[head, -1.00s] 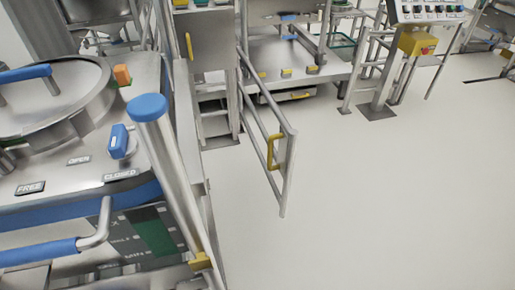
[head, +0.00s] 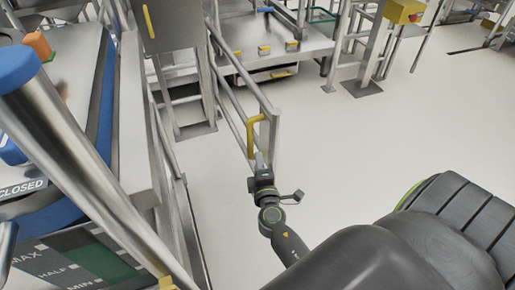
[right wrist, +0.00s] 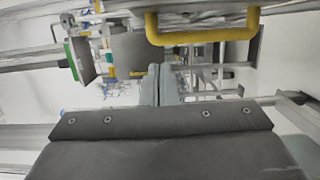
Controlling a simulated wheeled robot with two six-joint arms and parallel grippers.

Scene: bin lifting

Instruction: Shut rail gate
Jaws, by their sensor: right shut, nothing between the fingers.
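The rail gate (head: 232,88) is a grey metal rail frame that stands out from the steel platform, at an angle over the pale floor. Its yellow handle (head: 252,137) is on the end post, and the handle also shows at the top of the right wrist view (right wrist: 203,38). My right gripper (head: 261,160) is just below the handle in the head view, with its fingers shut and empty. In the right wrist view the closed fingertips (right wrist: 157,72) point just under the handle's bar; I cannot tell whether they touch it. My left gripper is out of view.
A steel vessel with a blue-capped post (head: 75,150) stands at the left. A steel cabinet (head: 163,25) with a yellow handle is behind the gate. A yellow control box (head: 404,11) is at the back right. The floor right of the gate is clear.

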